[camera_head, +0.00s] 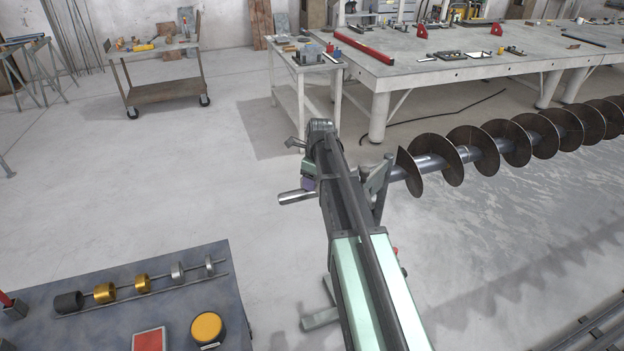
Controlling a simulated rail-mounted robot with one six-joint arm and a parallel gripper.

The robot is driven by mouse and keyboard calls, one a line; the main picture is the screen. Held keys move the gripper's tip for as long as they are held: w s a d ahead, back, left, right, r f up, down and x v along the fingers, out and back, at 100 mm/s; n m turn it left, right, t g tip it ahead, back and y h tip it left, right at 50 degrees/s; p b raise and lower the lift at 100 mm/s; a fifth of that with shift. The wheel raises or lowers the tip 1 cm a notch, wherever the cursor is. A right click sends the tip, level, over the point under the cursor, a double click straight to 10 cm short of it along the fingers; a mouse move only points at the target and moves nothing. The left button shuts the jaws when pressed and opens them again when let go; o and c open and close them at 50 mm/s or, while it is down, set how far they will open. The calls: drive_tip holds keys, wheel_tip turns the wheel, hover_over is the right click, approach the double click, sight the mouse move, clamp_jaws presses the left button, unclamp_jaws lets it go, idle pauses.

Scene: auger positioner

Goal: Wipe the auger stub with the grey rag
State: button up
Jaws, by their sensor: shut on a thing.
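The auger (480,150), a shaft with dark spiral flights, runs in from the right. Its bare silver stub (296,196) sticks out to the left of my arm, in line with the shaft. My gripper (308,174) is at the far end, mostly hidden by my own arm, right above the stub. A small grey-purple patch of the rag (308,184) shows at the gripper, close against the stub's upper side; whether it touches cannot be told. The gripper is shut on it.
A bench (215,262) at lower left holds a rod with rings, a red-topped box (149,340) and a yellow-topped tin (207,328). A cart (165,95), small table (303,68) and long workbench (450,70) stand behind. The floor left of the stub is clear.

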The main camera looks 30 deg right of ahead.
drive_tip(key=shift+r+p, duration=2.7)
drive_tip(key=shift+r, duration=0.25)
wheel_tip(320, 180, up, 3)
drive_tip(key=p, duration=0.3)
drive_tip(key=shift+r, duration=0.15)
drive_tip(key=shift+f, duration=0.25)
